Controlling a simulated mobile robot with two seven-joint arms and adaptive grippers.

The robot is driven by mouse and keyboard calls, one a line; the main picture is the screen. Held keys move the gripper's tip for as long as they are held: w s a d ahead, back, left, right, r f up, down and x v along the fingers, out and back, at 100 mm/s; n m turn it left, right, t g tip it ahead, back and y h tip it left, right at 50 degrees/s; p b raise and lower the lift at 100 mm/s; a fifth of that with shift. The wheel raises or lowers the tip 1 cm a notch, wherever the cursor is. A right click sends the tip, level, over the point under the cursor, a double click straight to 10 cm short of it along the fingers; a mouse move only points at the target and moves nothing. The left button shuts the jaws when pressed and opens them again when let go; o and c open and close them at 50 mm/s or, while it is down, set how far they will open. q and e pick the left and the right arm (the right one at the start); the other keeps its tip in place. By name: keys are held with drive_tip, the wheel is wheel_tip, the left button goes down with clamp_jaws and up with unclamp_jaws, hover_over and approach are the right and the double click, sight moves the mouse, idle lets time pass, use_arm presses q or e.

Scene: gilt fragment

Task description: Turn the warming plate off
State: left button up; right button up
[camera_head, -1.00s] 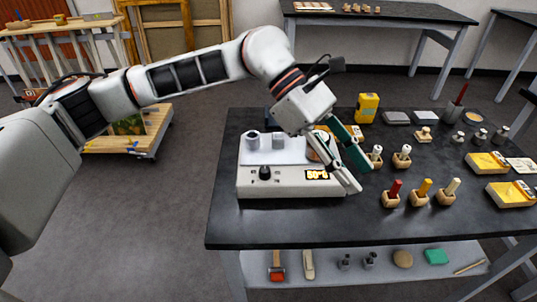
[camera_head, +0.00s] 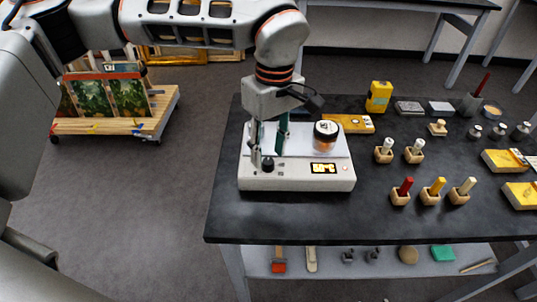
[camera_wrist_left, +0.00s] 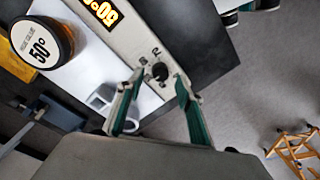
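The warming plate (camera_head: 300,180) is a pale box with a white top, standing on the black table. Its dark knob (camera_head: 268,164) is at the left of the front panel and also shows in the left wrist view (camera_wrist_left: 160,71). The orange display (camera_head: 323,168) is lit; in the wrist view it appears to read 50 (camera_wrist_left: 102,10). My left gripper (camera_head: 268,150) points down over the knob. Its green-sided fingers are open, one on each side of the knob in the wrist view (camera_wrist_left: 160,79); contact cannot be told. My right gripper is out of view.
A dark-lidded glue jar (camera_head: 327,135) stands on the plate's right side. A pale hollow piece (camera_wrist_left: 102,97) lies beside the left finger in the wrist view. The table's front left is clear.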

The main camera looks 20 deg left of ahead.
use_arm(q)
drive_tip(key=shift+f, duration=1)
drive_tip(key=shift+c, duration=0.3)
clamp_jaws()
